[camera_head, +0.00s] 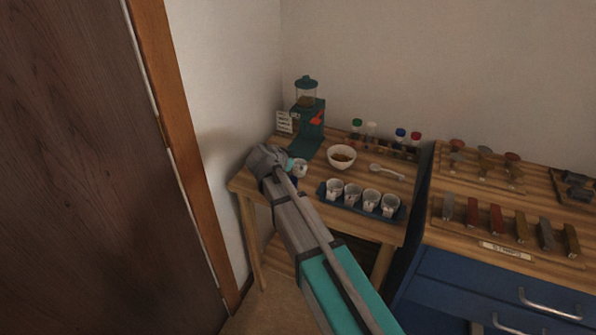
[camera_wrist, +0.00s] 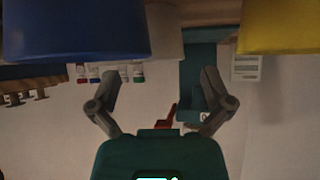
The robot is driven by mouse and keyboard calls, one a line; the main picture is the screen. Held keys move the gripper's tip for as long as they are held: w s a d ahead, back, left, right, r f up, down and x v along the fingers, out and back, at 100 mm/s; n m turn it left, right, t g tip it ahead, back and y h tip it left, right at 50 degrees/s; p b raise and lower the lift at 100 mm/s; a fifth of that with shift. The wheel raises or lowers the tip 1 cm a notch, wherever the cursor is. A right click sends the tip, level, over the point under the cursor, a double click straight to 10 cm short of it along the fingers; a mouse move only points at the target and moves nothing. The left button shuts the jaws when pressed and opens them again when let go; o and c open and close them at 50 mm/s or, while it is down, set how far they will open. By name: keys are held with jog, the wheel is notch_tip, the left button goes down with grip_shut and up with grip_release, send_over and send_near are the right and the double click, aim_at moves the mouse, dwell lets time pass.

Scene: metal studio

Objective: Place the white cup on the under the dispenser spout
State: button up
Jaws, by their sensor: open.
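The dispenser (camera_head: 309,115) is a teal machine with a clear hopper and red lever at the table's back left. Its teal body (camera_wrist: 197,75) shows upside down in the wrist view. A white cup (camera_head: 300,169) stands apart from the tray, in front of the dispenser, right by my gripper (camera_head: 287,165); the arm partly hides it. Several similar cups (camera_head: 352,194) sit in a dark tray (camera_head: 328,199). In the wrist view my gripper (camera_wrist: 160,80) has its fingers spread, with nothing clearly held. A pale shape beyond them may be the cup; I cannot tell.
A white bowl (camera_head: 342,157) with brown contents and a pale spoon (camera_head: 387,171) lie behind the tray. Several capped bottles (camera_head: 371,132) line the back. A small sign (camera_head: 284,122) stands beside the dispenser. A blue cabinet (camera_head: 470,285) is at right, a wooden door (camera_head: 80,170) at left.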

aim_at(302, 164)
jog(key=shift+b+x, duration=0.95)
jog(key=shift+x, duration=1)
jog(key=c, duration=0.8)
jog(key=shift+c, duration=0.2)
jog(key=shift+r, duration=0.15)
jog(key=shift+r+p, duration=0.95)
jog(key=shift+p, duration=0.15)
jog(key=s+d+r+p, duration=0.5)
jog(key=s+r+p, duration=0.5)
jog(key=s, duration=0.3)
jog(key=shift+r+p, duration=0.4)
jog(key=shift+r, duration=0.05)
